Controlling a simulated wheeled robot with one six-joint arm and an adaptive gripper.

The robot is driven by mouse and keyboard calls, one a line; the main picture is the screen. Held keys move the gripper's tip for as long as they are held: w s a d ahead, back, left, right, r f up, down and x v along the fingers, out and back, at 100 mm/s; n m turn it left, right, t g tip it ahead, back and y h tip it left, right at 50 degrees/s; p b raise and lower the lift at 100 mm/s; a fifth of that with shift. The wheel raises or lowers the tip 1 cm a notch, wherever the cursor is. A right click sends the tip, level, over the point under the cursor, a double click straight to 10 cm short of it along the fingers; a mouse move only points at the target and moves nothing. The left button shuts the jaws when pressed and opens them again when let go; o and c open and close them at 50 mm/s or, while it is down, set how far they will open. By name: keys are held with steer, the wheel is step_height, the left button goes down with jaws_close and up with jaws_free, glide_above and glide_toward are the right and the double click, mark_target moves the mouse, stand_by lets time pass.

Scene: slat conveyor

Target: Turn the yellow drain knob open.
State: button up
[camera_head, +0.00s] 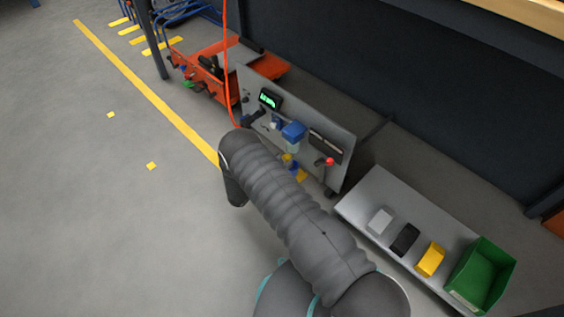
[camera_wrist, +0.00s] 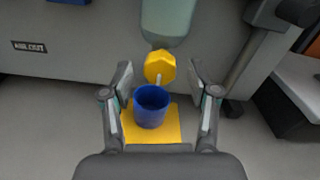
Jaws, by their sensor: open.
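The yellow drain knob (camera_wrist: 159,67) is a faceted yellow piece under a translucent bowl (camera_wrist: 167,20) in the wrist view. It sits just beyond and between my fingertips. My gripper (camera_wrist: 158,78) is open, with a finger on each side and nothing held. In the head view the yellow knob (camera_head: 287,158) is small, below the blue-topped filter unit (camera_head: 293,132) on the grey panel, close to my arm. My gripper is mostly hidden behind my arm there.
A blue cup (camera_wrist: 151,106) stands on a yellow pad (camera_wrist: 172,128) below the knob, between my fingers. A red-knobbed lever (camera_head: 329,161) is on the panel's right. A grey bench (camera_head: 358,204) holds blocks and a green bin (camera_head: 484,275). Open floor lies left.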

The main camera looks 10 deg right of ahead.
jaws_close()
steer(key=shift+f+n+b, duration=0.1)
steer(key=shift+n+b, duration=0.2)
steer(key=shift+b, duration=0.15)
steer(key=shift+n+b, duration=0.9)
steer(key=shift+n, duration=0.1)
steer(key=shift+n+b, duration=1.4)
steer(key=shift+n, duration=1.1)
